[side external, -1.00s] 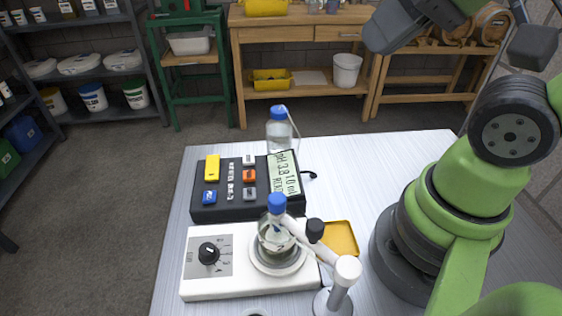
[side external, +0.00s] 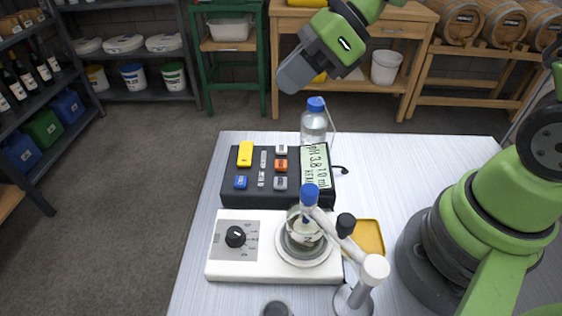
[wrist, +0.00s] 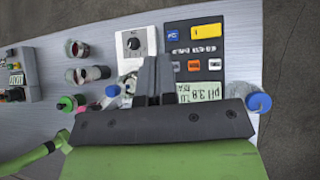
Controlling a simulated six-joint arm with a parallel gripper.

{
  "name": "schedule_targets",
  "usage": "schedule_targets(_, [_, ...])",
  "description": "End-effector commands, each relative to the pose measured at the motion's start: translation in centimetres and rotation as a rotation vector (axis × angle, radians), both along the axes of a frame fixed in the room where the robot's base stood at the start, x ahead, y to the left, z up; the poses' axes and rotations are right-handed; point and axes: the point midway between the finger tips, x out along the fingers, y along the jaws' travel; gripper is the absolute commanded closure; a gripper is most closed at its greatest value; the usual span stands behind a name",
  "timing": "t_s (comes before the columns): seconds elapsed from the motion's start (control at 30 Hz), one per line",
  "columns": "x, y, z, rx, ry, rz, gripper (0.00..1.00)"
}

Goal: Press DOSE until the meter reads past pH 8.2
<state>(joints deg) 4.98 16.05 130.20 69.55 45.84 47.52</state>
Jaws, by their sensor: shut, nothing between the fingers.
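The dark meter box (side external: 262,199) lies on the table with its display (side external: 315,165) showing pH 3.8. It carries a large yellow key (side external: 245,154), a blue key (side external: 241,182), an orange key (side external: 281,165), a white key (side external: 281,150) and a grey key (side external: 280,183). I cannot read which key is DOSE. The box also shows in the wrist view (wrist: 194,54). My gripper (side external: 288,84) is shut and empty, raised above the back of the table, apart from the keys. Its fingers (wrist: 155,72) show in the wrist view, beside the meter.
A white stirrer (side external: 270,272) with a black knob stands before the meter and bears a glass flask (side external: 304,226) under a white holder arm (side external: 345,238). A clear blue-capped bottle (side external: 314,125) stands behind. A yellow tray (side external: 369,238) lies right of the stirrer.

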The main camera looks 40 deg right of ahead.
Motion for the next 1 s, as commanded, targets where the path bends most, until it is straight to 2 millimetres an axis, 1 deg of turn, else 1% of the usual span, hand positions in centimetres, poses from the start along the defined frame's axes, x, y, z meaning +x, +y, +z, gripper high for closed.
schedule_targets(0.03, [0.8,-0.2,-1.4,0.054,0.078,-0.096,1.0])
schedule_targets(0.1, [1.8,-0.6,-2.9,0.121,0.165,-0.222,1.0])
schedule_targets(0.2, [2.7,-1.0,-4.8,0.192,0.261,-0.365,1.0])
schedule_targets(0.33, [3.3,-1.4,-6.2,0.245,0.335,-0.477,1.0])
schedule_targets(0.5, [3.6,-1.6,-6.7,0.266,0.361,-0.522,1.0])
schedule_targets(0.83, [3.5,-1.6,-6.9,0.265,0.36,-0.519,1.0])
schedule_targets(1.0, [3.5,-1.5,-8.3,0.265,0.365,-0.518,1.0])
